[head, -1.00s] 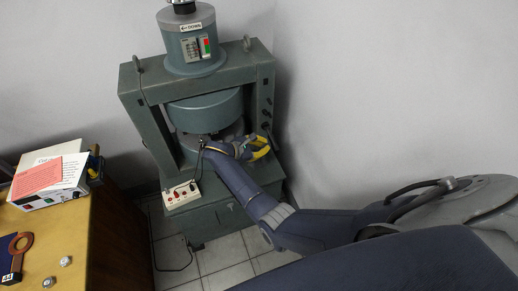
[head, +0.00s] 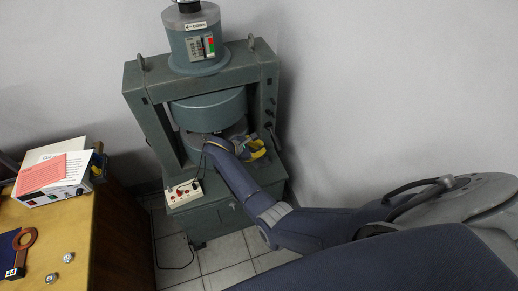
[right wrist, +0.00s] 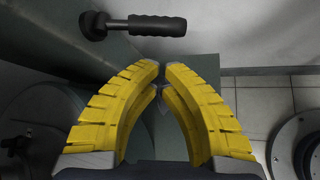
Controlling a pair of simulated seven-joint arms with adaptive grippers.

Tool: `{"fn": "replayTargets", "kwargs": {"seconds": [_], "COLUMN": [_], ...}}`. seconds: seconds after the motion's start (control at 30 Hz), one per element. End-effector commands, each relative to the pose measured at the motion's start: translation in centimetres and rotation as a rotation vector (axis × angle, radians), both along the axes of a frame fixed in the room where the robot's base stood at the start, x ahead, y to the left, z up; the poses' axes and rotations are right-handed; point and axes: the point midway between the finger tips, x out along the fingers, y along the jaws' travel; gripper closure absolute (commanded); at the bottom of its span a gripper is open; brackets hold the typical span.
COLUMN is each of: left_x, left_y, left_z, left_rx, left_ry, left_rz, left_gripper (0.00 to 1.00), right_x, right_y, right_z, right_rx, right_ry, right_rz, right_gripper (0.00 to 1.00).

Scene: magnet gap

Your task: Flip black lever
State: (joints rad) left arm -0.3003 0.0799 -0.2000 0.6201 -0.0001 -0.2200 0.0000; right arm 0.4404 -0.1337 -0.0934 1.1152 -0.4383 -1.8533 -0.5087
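The black lever (right wrist: 150,25) shows at the top of the right wrist view. It has a round black hub at its left end and a ribbed grip lying roughly level to the right. It is mounted on the grey-green machine (head: 146,92). My right gripper (right wrist: 161,68) has yellow fingers whose tips come together with nothing between them. The tips are just below the lever's grip in that view, apart from it. In the head view my right gripper (head: 257,149) is at the machine's right post, below several small black controls. My left gripper is out of view.
A small switch box (head: 183,193) with a cable sits on the machine's front ledge. A grey wall is close at the right.

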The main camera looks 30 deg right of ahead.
Motion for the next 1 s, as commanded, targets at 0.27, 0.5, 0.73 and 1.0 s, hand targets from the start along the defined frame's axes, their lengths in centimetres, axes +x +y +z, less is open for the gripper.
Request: {"fn": "replayTargets", "kwargs": {"seconds": [0.27, 0.5, 0.73, 1.0], "left_x": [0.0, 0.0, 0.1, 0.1], "left_y": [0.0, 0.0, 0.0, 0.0], "left_z": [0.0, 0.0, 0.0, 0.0], "left_rx": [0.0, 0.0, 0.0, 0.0], "left_ry": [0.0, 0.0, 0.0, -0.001], "left_rz": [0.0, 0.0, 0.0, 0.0], "left_gripper": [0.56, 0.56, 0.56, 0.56], "right_x": [0.6, 1.0, 1.1, 1.1], "right_y": [-3.4, -5.2, -5.8, -5.8], "right_z": [-2.5, -3.8, -4.3, -4.3], "right_rx": [-0.002, -0.001, 0.001, 0.001], "right_ry": [0.002, 0.0, 0.001, 0.0], "right_rz": [0.0, 0.0, 0.001, 0.0], "right_gripper": [1.0, 1.0, 1.0, 1.0]}}
